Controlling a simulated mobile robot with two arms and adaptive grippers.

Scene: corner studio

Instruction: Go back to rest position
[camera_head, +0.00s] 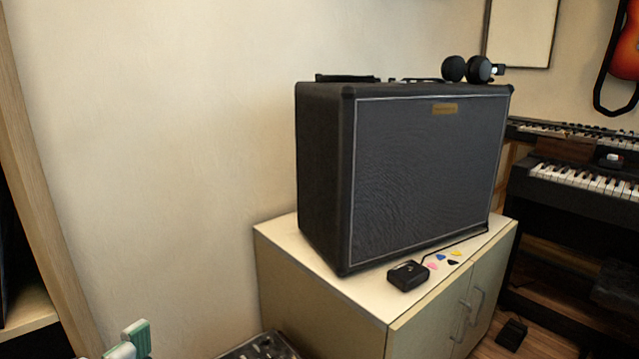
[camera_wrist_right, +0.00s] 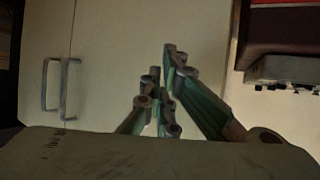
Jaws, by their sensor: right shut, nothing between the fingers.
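My right gripper (camera_wrist_right: 161,76) shows in the right wrist view, with green finger pads drawn together and nothing between them. It is in front of a pale cabinet front. Green fingertips of a gripper, apparently my left gripper (camera_head: 130,341), show at the bottom left edge of the head view. The rest of that gripper is cut off, and I cannot tell whether it is open or shut. No object shows at these fingertips.
A black amplifier (camera_head: 425,180) stands on a pale cabinet (camera_head: 318,292). Headphones (camera_head: 467,69) lie on top of it. A small black pedal (camera_head: 408,276) and several picks lie in front. A device with knobs (camera_head: 262,348) is at the bottom. Keyboards (camera_head: 585,178) stand at right.

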